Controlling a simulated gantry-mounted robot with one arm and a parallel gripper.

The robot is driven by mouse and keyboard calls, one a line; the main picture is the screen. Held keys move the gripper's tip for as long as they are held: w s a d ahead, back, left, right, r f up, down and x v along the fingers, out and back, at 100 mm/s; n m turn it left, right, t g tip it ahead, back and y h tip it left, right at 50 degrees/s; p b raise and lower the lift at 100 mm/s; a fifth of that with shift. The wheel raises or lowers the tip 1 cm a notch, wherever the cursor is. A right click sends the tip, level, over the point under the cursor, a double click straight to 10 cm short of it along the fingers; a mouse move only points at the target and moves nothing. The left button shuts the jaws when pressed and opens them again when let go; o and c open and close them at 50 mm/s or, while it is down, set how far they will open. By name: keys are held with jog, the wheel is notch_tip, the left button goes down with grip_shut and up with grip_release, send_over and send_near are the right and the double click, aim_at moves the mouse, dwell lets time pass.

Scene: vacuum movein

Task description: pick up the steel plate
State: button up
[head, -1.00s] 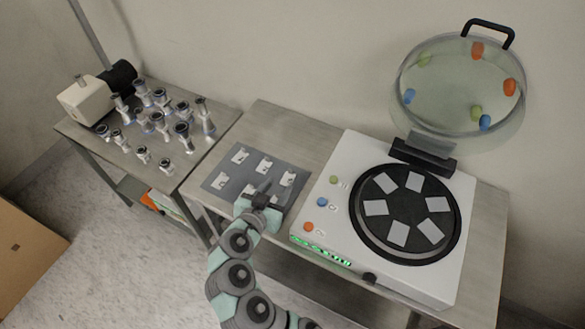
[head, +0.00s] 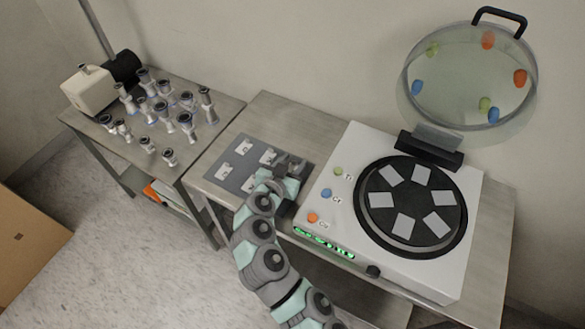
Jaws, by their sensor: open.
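Several small pale pieces, such as this light plate (head: 243,146), lie in rows on a flat grey tray (head: 240,164) on the middle table. Several square grey plates (head: 437,222) lie in a ring on the black disc (head: 401,225) of the white machine. I cannot tell which of these is the steel plate. My gripper (head: 289,164) is open over the right side of the tray, close to the machine's left edge. My gripper and wrist hide the pieces at the tray's right end. I see nothing held.
The white machine (head: 335,222) stands right of the tray, its clear domed lid (head: 455,75) raised. Coloured buttons line its left side. Several metal fittings (head: 160,110) and a pump (head: 90,88) crowd the left table. Bare tabletop (head: 275,115) lies behind the tray.

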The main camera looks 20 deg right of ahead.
aim_at(293, 168)
jog(key=shift+c, duration=0.5)
grip_shut()
notch_tip(293, 168, up, 20)
jog(key=p, duration=0.3)
jog(key=shift+p, duration=0.4)
